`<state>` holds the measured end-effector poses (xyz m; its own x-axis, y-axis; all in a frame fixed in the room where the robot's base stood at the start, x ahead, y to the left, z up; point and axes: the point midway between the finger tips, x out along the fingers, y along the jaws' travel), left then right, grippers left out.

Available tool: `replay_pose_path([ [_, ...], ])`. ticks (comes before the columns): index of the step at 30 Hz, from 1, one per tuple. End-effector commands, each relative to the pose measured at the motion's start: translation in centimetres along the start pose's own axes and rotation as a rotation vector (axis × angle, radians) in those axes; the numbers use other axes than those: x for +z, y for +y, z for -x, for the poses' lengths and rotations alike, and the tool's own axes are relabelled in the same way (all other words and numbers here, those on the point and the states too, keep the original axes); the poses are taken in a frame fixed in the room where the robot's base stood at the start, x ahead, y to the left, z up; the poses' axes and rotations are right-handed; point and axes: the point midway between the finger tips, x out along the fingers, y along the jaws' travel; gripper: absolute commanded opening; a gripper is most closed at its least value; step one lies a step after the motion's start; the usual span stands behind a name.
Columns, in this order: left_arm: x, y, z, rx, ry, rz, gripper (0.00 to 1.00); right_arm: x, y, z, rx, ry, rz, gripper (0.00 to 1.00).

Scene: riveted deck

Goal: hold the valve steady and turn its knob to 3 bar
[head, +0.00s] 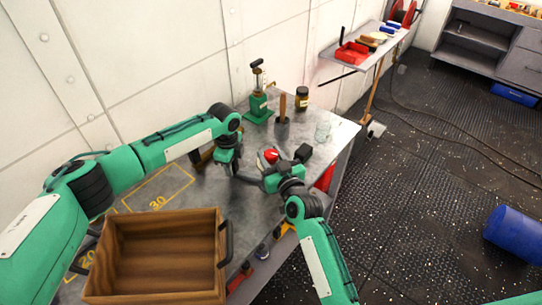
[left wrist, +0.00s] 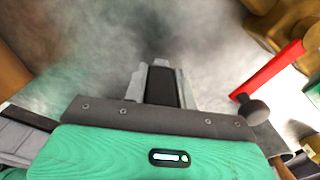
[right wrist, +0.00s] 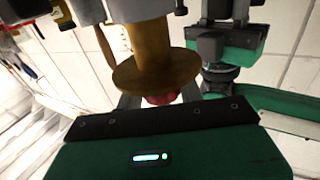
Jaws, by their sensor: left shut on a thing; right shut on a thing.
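The brass valve (right wrist: 152,55) shows in the right wrist view as a stem with a wide round flange. Its red knob (right wrist: 160,98) is just below the flange, partly hidden, between the fingers of my right gripper (right wrist: 160,102). In the head view my right gripper (head: 258,180) reaches in from the lower right over the table. My left gripper (head: 230,170) points down close beside it and is shut on the valve. In the left wrist view its fingers (left wrist: 160,85) are close together around a dark part. The knob's scale and pointer cannot be read.
An open wooden box (head: 160,255) stands at the table's near left, beside a yellow-marked area (head: 158,200).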

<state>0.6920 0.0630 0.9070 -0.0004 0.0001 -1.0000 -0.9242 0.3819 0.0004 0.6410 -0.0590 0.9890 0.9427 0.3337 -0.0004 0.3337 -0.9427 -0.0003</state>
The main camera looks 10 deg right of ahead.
Motion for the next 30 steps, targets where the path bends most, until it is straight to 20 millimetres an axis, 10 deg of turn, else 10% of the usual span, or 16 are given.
replay_pose_path([
  [30, -0.21, 0.04, -0.07, 0.001, 0.001, -0.001, 0.00, -0.80, -0.53, -0.27, -0.388, 0.016, 0.009, 0.15],
])
